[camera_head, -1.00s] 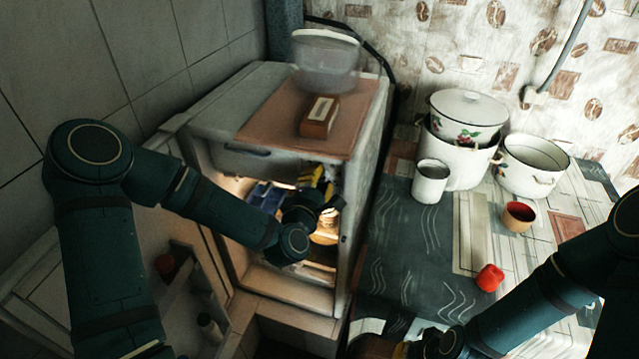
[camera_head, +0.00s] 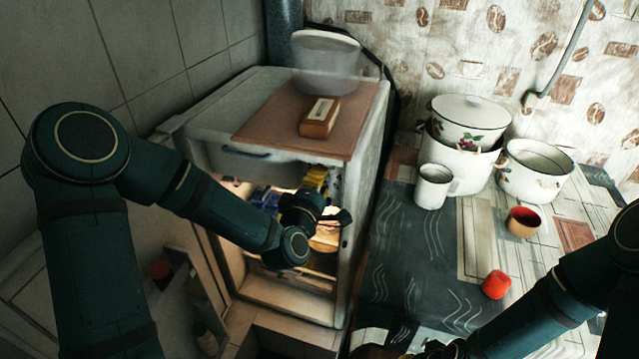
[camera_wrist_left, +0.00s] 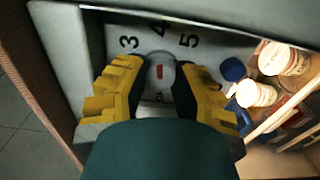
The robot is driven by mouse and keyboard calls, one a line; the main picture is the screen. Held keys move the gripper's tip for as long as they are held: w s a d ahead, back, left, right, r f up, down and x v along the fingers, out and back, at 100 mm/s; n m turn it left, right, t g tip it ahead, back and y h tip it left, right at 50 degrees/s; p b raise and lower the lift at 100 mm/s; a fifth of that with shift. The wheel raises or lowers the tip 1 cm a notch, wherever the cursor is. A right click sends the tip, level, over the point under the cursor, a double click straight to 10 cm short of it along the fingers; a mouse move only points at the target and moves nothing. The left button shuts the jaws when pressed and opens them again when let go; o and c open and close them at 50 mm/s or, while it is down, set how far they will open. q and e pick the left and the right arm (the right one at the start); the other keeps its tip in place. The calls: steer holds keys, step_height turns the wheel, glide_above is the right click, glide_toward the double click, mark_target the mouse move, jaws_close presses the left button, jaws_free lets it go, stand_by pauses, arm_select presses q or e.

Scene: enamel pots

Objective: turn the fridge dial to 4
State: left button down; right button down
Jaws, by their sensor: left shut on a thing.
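The dial (camera_wrist_left: 161,72) is a round pale knob with a short red mark, inside the fridge on a white panel (camera_wrist_left: 118,40). The numbers 3, 4 and 5 show around its upper side, with 4 partly cut by the panel edge above. My left gripper (camera_wrist_left: 160,85) is shut on the dial, one yellow finger on each side. In the head view the left gripper (camera_head: 317,180) reaches into the open fridge (camera_head: 365,190), and the dial is hidden there. My right gripper is mostly out of frame at the bottom; its arm (camera_head: 530,310) shows.
Lit shelves with jars (camera_wrist_left: 255,94) stand close to the right of the left gripper. The open fridge door (camera_head: 170,275) is at the left. A brown box (camera_head: 320,117) and a clear container (camera_head: 327,62) stand on the fridge.

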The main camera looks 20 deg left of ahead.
arm_select(q)
steer(key=shift+r, duration=0.1)
steer(key=c, duration=0.6)
jaws_free()
